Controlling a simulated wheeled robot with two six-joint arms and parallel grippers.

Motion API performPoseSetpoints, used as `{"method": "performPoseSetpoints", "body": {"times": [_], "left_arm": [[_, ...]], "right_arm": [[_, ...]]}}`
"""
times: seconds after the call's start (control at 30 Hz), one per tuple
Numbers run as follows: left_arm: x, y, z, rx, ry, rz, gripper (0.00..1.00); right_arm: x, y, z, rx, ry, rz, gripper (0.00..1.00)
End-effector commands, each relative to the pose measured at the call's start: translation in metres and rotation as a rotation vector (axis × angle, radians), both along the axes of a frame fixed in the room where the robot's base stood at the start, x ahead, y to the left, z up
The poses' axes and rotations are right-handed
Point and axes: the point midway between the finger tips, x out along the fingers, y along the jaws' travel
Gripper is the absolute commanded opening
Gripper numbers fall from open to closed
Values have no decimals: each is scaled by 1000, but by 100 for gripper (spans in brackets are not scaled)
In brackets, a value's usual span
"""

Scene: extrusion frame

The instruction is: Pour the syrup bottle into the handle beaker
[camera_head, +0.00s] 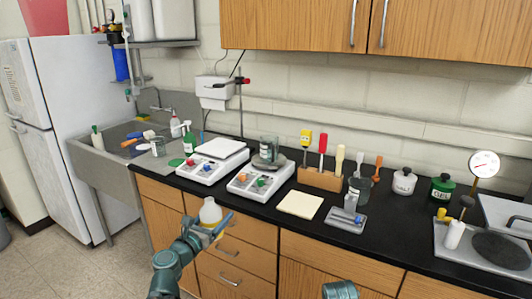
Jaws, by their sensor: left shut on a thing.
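My left gripper (217,225) is shut on a small bottle with a pale top and amber lower part, which looks like the syrup bottle (210,211). It holds the bottle roughly upright in front of the drawers, near the counter's front edge. The fingers partly hide the bottle's lower part. Another clear beaker (359,185) stands right of the tool block. I cannot tell which is the handle beaker. My right gripper is out of view; only a piece of my right arm shows at the bottom.
A wooden block (320,179) holds several upright tools. A paper pad (300,204) and a grey scale (345,220) lie near the front edge. The sink (100,155) is at left.

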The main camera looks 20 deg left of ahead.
Motion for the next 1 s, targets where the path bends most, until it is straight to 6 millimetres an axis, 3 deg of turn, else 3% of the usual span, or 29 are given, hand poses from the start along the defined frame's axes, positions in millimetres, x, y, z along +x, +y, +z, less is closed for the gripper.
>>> {"method": "performPoseSetpoints", "body": {"times": [0.27, 0.67, 1.0], "left_arm": [[0, 0, 2, 0, 0, 0, 12], [0, 0, 47, 0, 0, 0, 12], [0, 0, 45, 0, 0, 0, 12]], "right_arm": [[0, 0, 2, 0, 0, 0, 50], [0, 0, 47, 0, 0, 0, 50], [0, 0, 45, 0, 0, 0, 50]]}}
